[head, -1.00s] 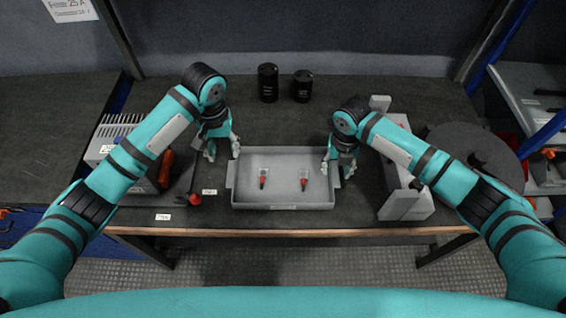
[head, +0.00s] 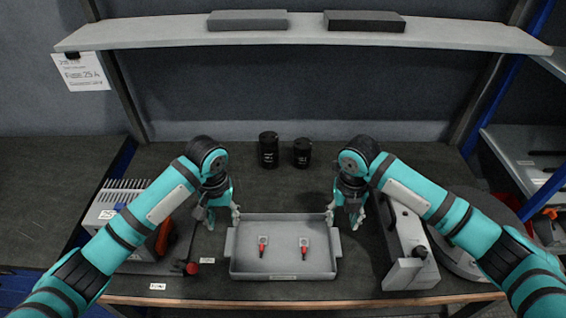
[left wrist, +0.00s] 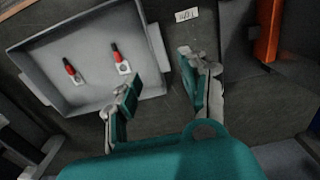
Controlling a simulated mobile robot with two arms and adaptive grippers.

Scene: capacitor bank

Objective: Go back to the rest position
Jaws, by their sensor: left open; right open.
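My left gripper (head: 222,216) is open and empty, just left of the grey tray's left rim. In the left wrist view its two fingers (left wrist: 155,95) are spread apart over the dark tabletop beside the tray (left wrist: 22,40). My right gripper (head: 344,214) is open and empty near the tray's right back corner. The grey tray (head: 283,225) stands on the workbench between them. Two small red-tipped parts lie in it, a left one (head: 262,246) and a right one (head: 304,247).
Two black capacitors (head: 268,150) (head: 302,153) stand behind the tray. A finned device with an orange handle (head: 165,235) is at the left, and a grey device (head: 408,250) is at the right. A shelf (head: 300,35) spans the back above the bench.

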